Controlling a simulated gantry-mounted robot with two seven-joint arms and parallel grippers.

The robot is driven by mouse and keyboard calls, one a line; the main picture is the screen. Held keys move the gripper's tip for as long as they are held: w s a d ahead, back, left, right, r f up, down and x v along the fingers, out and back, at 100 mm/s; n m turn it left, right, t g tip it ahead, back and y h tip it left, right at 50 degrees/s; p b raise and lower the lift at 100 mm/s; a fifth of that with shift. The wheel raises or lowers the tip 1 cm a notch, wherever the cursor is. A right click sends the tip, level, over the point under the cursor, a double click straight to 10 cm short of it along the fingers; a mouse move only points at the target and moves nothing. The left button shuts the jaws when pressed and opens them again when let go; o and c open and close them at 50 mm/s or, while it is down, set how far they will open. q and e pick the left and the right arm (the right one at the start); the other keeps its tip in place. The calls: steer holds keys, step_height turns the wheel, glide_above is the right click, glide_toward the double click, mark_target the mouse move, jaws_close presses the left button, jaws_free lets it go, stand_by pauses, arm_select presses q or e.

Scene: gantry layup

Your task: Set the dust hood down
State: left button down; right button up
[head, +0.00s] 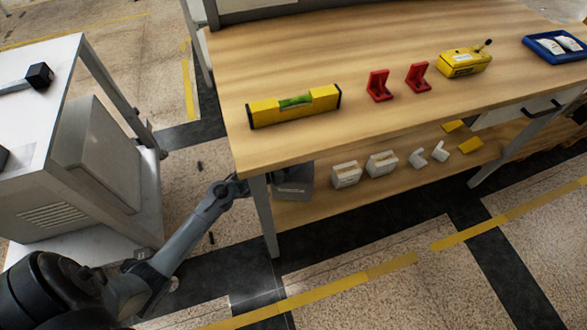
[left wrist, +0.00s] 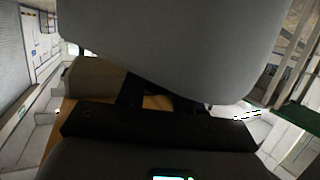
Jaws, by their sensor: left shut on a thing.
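The dust hood (head: 293,182) is a grey box-like piece at the left end of the bench's lower shelf, under the tabletop edge. My left arm reaches in from the left, and my left gripper (head: 240,186) is beside the bench's front left leg, which hides part of it. In the left wrist view a large grey rounded surface of the hood (left wrist: 180,45) fills the top, and the dark fingers of the gripper (left wrist: 158,98) meet it, shut on it. Whether the hood rests on the shelf or hangs just above it I cannot tell. My right gripper is not in view.
The lower shelf (head: 310,212) also holds two pale boxes (head: 364,168), white elbow fittings (head: 429,154) and yellow pieces (head: 470,145). The tabletop (head: 350,125) above carries a yellow level (head: 294,106), red brackets and a yellow tool. A white cabinet (head: 70,180) stands at left.

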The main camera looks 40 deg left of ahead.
arm_select(q)
step_height(320, 180, down, 4)
steer(key=shift+w+a+r+b, duration=0.1)
steer(key=shift+r+b, duration=0.15)
steer(key=shift+b, duration=0.95)
steer(key=shift+f, duration=0.1)
steer(key=c, duration=0.8)
jaws_free()
steer(key=shift+o, duration=0.2)
